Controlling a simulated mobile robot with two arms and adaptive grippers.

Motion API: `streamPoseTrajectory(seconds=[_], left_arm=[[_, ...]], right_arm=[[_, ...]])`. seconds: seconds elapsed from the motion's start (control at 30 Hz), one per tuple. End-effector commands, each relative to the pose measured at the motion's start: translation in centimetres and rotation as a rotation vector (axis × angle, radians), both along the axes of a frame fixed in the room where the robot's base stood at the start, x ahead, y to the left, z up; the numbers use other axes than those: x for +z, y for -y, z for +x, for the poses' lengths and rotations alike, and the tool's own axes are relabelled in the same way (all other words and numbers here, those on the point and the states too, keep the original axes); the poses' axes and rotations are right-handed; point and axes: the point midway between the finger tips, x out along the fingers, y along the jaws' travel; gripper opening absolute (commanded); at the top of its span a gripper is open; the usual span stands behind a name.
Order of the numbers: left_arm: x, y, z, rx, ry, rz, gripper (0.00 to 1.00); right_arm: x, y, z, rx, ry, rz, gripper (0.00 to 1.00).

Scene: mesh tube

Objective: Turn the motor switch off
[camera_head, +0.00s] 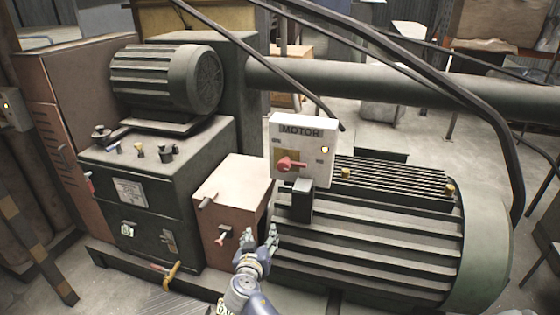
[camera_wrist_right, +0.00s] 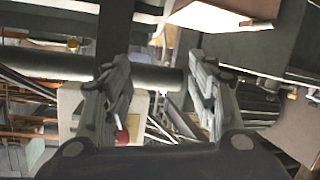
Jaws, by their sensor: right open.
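The motor switch is a red rotary handle (camera_head: 290,163) on a white box labelled MOTOR (camera_head: 302,148). The box stands on a dark bracket at the end of the large ribbed motor (camera_head: 375,235). A small lit yellow lamp shows on the right of the box. My right gripper (camera_head: 262,238) is open and empty, below and a little left of the box, apart from the handle. In the right wrist view the two fingers (camera_wrist_right: 163,90) are spread, and the red handle (camera_wrist_right: 124,137) and white box (camera_wrist_right: 70,108) show behind the left finger, partly hidden. My left gripper does not show.
A brown box with a lever (camera_head: 232,195) stands just left of my right gripper. A dark machine cabinet (camera_head: 155,190) carries a smaller motor (camera_head: 165,77). A thick pipe (camera_head: 360,82) and black cables (camera_head: 400,60) run above and behind the switch box. The space before the switch face looks clear.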

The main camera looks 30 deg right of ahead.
Motion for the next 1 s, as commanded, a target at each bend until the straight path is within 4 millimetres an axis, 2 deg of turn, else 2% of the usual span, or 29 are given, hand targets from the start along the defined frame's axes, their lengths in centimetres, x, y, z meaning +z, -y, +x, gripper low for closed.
streamPoseTrajectory(seconds=[0.03,0.1,0.2,0.3,0.47,0.8,1.0], left_arm=[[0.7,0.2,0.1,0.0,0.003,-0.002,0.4],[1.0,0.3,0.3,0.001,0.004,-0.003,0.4],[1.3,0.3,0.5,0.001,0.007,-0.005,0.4],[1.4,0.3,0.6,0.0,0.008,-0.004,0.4],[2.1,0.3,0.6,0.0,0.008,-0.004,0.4],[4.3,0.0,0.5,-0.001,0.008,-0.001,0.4],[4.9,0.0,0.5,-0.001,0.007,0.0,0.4]], right_arm=[[4.9,0.8,0.5,-0.053,0.096,-0.004,0.53],[9.6,1.8,0.5,-0.114,0.203,-0.01,0.53],[14.0,2.7,0.0,-0.173,0.308,-0.013,0.53],[16.1,3.3,-0.3,-0.203,0.362,-0.015,0.53],[16.8,4.5,0.5,-0.21,0.373,-0.018,0.53],[16.8,9.0,4.4,-0.209,0.37,-0.019,0.53],[16.6,10.7,5.9,-0.207,0.369,-0.018,0.53]])
